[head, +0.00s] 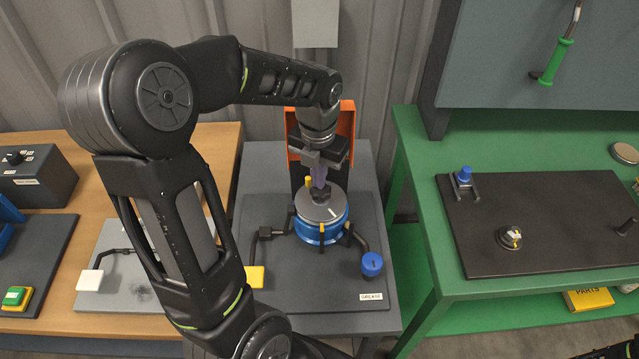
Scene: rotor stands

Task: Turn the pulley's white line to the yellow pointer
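The pulley (321,214) is a blue drum with a grey top on a dark grey stand plate. A short white line (334,212) shows on the top, right of its centre. A small yellow piece (308,182), which looks like the pointer, stands at the back left rim, apart from the white line. My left gripper (320,184) points down at the back of the pulley top. Its fingers look close together, but whether they hold something or touch the pulley is too small to tell.
A blue knob (372,264) on a bent black arm stands right of the pulley, and a yellow pad (255,277) lies to its left. An orange bracket (346,118) stands behind. A green table (419,190) with a dark board is on the right.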

